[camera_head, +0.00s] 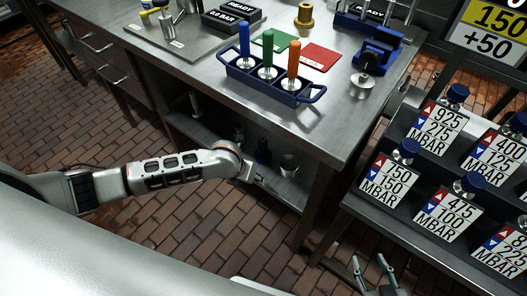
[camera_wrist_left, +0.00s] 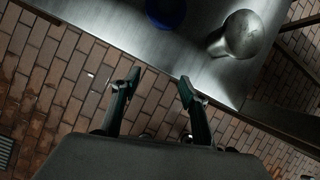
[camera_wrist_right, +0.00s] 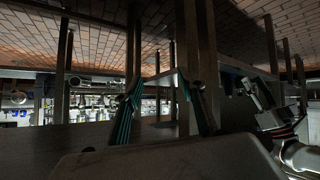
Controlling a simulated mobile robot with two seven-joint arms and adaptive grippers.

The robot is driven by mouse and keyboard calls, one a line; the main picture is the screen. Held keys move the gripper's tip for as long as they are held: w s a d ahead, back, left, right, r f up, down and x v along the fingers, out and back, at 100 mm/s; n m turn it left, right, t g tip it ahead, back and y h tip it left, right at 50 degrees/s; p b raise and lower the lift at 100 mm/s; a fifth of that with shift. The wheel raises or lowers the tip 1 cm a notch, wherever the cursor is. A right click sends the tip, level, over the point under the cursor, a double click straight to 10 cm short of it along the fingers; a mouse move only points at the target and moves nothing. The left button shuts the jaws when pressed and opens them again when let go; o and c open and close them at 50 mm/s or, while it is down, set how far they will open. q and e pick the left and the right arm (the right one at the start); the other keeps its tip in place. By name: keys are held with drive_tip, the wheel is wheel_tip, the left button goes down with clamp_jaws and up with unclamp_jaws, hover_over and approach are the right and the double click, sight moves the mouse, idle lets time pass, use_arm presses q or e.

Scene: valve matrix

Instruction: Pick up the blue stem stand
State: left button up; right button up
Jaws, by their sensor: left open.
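The blue stem stand (camera_head: 258,88) stands upright on the steel table in the head view. It has a loop handle at each end and holds stems with a blue (camera_head: 244,38), a green (camera_head: 267,50) and an orange handle (camera_head: 293,58). My left gripper (camera_head: 258,180) is open and empty, low by the table's lower shelf, well below the stand. It also shows in the left wrist view (camera_wrist_left: 158,88), fingers apart. My right gripper (camera_head: 372,270) is open and empty at the bottom of the head view, far from the stand. The stand is not seen in either wrist view.
The lower shelf holds a metal cup (camera_head: 289,164) and a blue item (camera_head: 262,152). A rack of labelled plates (camera_head: 438,130) stands at right.

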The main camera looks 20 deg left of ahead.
sight(262, 150)
use_arm(q)
drive_tip(key=shift+m+y, duration=0.3)
drive_tip(key=shift+m, duration=0.3)
drive_tip(key=w, duration=0.2)
drive_tip(key=w+b, duration=0.1)
drive_tip(key=w, duration=0.3)
drive_tip(key=shift+w+a+f+b, duration=0.15)
drive_tip(key=shift+w+a+b, duration=0.1)
drive_tip(key=shift+a+b, duration=0.15)
drive_tip(key=shift+w+d, duration=0.1)
drive_tip(key=shift+w, duration=0.75)
drive_tip(key=w, duration=0.1)
drive_tip(key=w+b, duration=0.1)
drive_tip(key=w, duration=0.2)
drive_tip(key=shift+w+d+f+b, duration=0.15)
drive_tip(key=shift+w+d+b, duration=0.15)
drive_tip(key=shift+d+b, duration=0.1)
drive_tip(key=shift+f, duration=0.35)
drive_tip(key=shift+w+r, duration=0.15)
drive_tip(key=c, duration=1)
clamp_jaws()
drive_tip(key=shift+r, duration=0.15)
use_arm(e)
drive_tip(key=f, duration=0.2)
drive_tip(key=shift+s+a+f, duration=0.1)
drive_tip(key=shift+s+f, duration=0.3)
